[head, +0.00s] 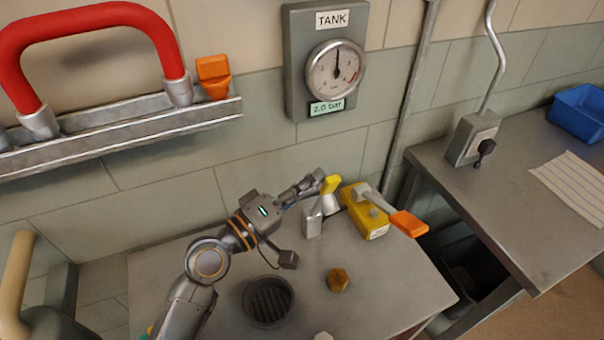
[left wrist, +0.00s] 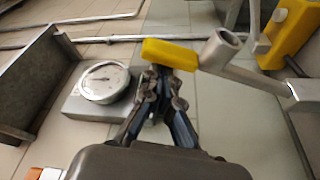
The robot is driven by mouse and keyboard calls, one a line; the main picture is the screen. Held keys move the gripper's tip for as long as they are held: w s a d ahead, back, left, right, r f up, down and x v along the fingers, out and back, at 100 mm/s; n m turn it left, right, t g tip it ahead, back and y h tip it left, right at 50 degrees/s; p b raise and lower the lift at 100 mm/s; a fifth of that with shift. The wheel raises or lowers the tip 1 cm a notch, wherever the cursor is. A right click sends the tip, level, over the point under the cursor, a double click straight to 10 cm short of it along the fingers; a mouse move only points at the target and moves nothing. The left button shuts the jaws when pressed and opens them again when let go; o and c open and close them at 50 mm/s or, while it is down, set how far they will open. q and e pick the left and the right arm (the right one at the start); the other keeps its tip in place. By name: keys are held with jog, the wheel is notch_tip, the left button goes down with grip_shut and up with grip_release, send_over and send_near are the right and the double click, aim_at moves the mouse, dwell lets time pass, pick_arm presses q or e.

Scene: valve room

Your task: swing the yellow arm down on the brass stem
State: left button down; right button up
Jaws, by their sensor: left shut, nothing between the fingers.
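The yellow arm (head: 331,185) stands up from a grey metal fixture (head: 312,222) on the bench. In the left wrist view the yellow arm (left wrist: 170,54) lies across the fingertips, joined to a grey tube. My left gripper (head: 316,180) is shut and empty, its tips right at the yellow arm; I cannot tell whether they touch. A brass-coloured piece (head: 339,280) stands on the bench in front of the fixture; it looks like the stem. My right gripper is not in view.
A yellow box (head: 367,214) with an orange-handled lever (head: 408,222) stands right of the fixture. A round dark drain (head: 268,300) is left of the brass piece. The tank gauge (head: 335,68) and a red-handled rail (head: 120,128) are on the wall. A blue bin (head: 578,112) sits on the right bench.

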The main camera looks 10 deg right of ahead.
pick_arm(q)
jog(key=s+d+f+m+b, duration=0.1)
jog(key=s+d+f+b, duration=0.1)
jog(key=s+f+b, duration=0.6)
jog(key=shift+s+d+f+m+b, duration=0.25)
jog(key=shift+s+f+m+b, duration=0.15)
jog(key=shift+s+f, duration=1.9)
jog(key=shift+s+r, duration=0.1)
jog(key=v, duration=1.2)
jog(key=shift+f, duration=0.25)
jog(key=shift+r, duration=0.1)
